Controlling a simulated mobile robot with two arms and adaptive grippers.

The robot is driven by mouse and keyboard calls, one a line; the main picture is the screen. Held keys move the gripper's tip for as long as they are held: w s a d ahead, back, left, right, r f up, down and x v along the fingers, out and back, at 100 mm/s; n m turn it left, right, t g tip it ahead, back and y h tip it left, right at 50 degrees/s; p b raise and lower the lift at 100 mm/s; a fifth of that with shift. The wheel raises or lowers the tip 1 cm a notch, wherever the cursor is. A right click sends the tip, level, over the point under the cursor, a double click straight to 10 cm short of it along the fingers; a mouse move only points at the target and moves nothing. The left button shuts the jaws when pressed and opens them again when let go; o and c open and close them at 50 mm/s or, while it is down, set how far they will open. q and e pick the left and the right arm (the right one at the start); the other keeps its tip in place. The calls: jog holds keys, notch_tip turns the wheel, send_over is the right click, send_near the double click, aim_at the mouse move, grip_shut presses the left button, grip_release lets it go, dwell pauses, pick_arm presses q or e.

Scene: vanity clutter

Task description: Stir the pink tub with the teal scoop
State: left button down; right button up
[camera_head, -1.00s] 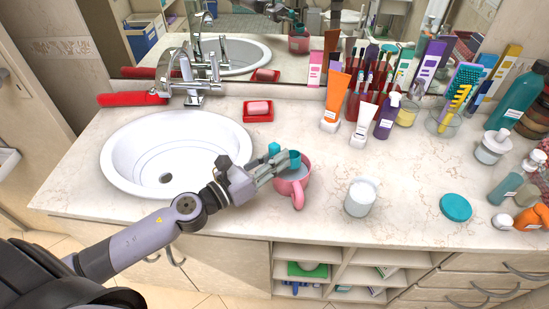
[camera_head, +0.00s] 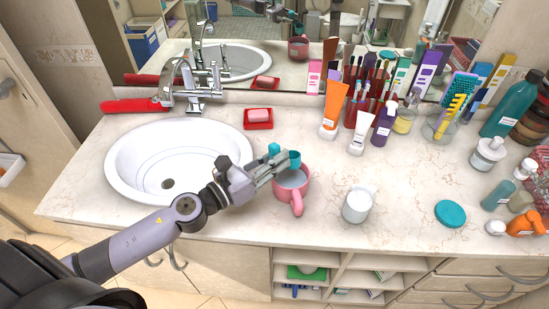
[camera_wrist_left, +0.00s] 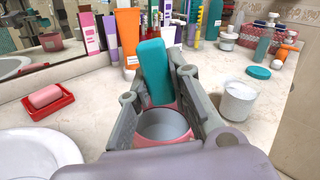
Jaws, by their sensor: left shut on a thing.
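The pink tub (camera_head: 297,198) stands upright on the counter right of the sink, its handle toward the front; it also shows in the left wrist view (camera_wrist_left: 164,130), with grey contents or a grey inside. My left gripper (camera_head: 268,172) is shut on the teal scoop (camera_head: 292,156) at the tub's left rim. In the left wrist view the teal scoop (camera_wrist_left: 154,72) stands up between the fingers, over the tub's far side. I cannot tell whether the scoop touches the contents. My right gripper is not in view.
A white jar (camera_head: 358,204) stands close right of the tub, and a teal lid (camera_head: 451,213) lies farther right. The sink (camera_head: 125,165) is at left, with a red soap dish (camera_head: 258,124) behind. Tubes and bottles crowd the back right.

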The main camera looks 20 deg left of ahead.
aim_at(274, 147)
pick_arm(q)
jog(key=shift+r+p, duration=2.45)
jog(key=shift+r, duration=0.15)
jog(key=shift+f, duration=0.1)
